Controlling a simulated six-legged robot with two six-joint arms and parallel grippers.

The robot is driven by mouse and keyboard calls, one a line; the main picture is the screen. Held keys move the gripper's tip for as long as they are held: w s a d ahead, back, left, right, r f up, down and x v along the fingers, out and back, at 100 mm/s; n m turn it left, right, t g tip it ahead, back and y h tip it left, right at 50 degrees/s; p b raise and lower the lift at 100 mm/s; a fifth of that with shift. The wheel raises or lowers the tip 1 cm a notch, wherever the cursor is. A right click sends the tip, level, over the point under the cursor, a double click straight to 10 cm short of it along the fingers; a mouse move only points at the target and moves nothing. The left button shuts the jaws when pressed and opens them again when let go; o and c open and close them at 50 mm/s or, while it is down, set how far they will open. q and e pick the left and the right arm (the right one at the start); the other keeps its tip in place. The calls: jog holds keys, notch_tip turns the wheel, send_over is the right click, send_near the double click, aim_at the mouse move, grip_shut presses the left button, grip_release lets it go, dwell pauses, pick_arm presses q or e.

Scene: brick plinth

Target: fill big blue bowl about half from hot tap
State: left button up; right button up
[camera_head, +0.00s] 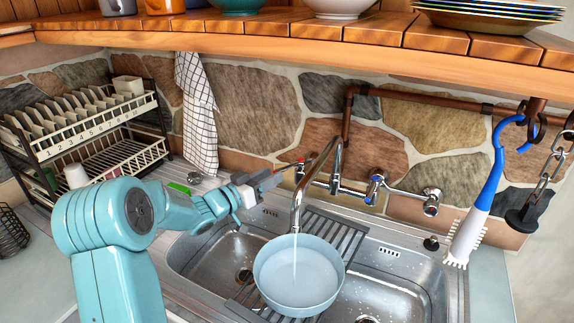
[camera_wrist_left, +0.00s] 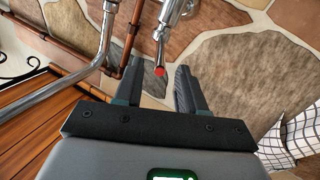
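The big blue bowl (camera_head: 299,289) is upright on the dark slatted rack (camera_head: 338,238) over the sink, under the curved tap spout (camera_head: 304,190). A thin stream of water (camera_head: 295,256) falls from the spout into the bowl. Water seems to lie inside, but its level is hard to read. My left gripper (camera_head: 272,180) is at the left end of the wall tap, by the red-tipped hot tap lever (camera_head: 299,165). In the left wrist view, my left gripper (camera_wrist_left: 158,70) has its fingers apart, with the lever's red tip (camera_wrist_left: 159,71) showing between them. My right gripper is out of view.
A second tap handle (camera_head: 374,188) is right of the spout. A blue-and-white brush (camera_head: 480,210) hangs at the right. A dish rack (camera_head: 85,150) stands left, with a checked towel (camera_head: 196,115) beside it. A wooden shelf (camera_head: 300,45) overhangs the sink.

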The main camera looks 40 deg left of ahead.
aim_at(297, 164)
pick_arm(q)
jog(key=w+p, duration=0.1)
jog(key=w, duration=0.6)
jog(key=shift+d, duration=0.15)
grip_shut()
jog(key=n+y+b, duration=0.1)
jog(key=y+b, duration=0.1)
jog(key=b, duration=0.2)
jog(key=d+n+y+b, duration=0.1)
jog(key=y+b, duration=0.1)
jog(key=b, duration=0.3)
jog(key=n+y+b, duration=0.1)
jog(key=y+b, duration=0.1)
jog(key=b, duration=0.2)
jog(key=shift+d+n+g, duration=0.3)
jog(key=shift+d+n, duration=0.1)
jog(key=shift+d+r+n+y+b, duration=0.1)
jog(key=shift+r+n+y+b, duration=0.2)
jog(key=shift+b, duration=0.4)
